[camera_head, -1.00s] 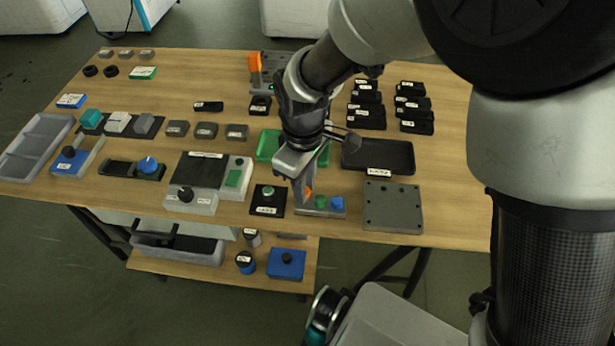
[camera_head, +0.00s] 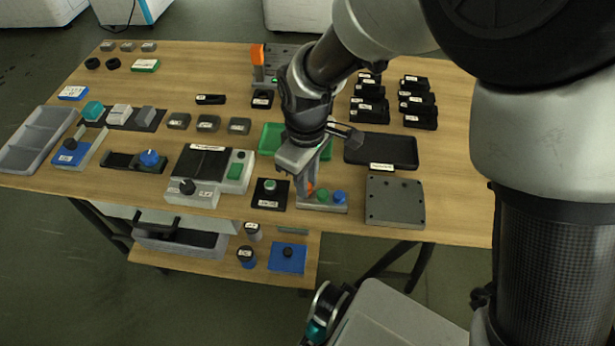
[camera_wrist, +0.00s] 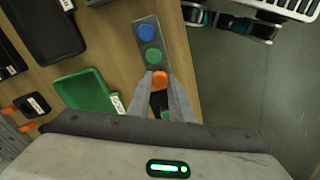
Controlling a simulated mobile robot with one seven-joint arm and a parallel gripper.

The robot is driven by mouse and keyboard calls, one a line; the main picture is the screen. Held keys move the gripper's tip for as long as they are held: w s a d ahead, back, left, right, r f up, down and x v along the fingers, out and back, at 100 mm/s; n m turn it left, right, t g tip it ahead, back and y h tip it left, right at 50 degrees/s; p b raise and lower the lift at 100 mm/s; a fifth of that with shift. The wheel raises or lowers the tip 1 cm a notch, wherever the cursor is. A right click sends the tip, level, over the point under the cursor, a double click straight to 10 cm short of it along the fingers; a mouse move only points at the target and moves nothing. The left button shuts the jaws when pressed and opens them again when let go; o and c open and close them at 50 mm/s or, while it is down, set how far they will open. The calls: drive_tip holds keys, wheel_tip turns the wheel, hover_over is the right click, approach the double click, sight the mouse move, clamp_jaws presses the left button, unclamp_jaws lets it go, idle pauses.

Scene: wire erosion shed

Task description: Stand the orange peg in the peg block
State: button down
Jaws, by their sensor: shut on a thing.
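My gripper (camera_wrist: 161,92) points down and is shut on the orange peg (camera_wrist: 160,79), with a finger on each side. In the head view the orange peg (camera_head: 310,188) is partly hidden by the fingers. It is at the left end of a narrow grey strip block (camera_wrist: 138,27), in line with a green peg (camera_wrist: 153,55) and a blue peg (camera_wrist: 146,33). Whether its foot sits in the block is hidden. A grey plate with small dark holes (camera_head: 395,203) lies to the right. I cannot tell which of the two is the peg block.
A black tray (camera_head: 380,150) and a green tray (camera_head: 270,138) lie behind the strip. A black plate with a green button (camera_head: 270,194) stands close on the left. An orange-topped fixture (camera_head: 258,55) stands at the back. The table's front edge is close.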

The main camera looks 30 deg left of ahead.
drive_tip(key=shift+f+b, duration=0.6)
drive_tip(key=shift+f, duration=0.35)
drive_tip(key=c, duration=1.5)
unclamp_jaws()
drive_tip(key=shift+r, duration=0.1)
drive_tip(key=shift+r+p, duration=2.7)
drive_tip(key=shift+r, duration=0.8)
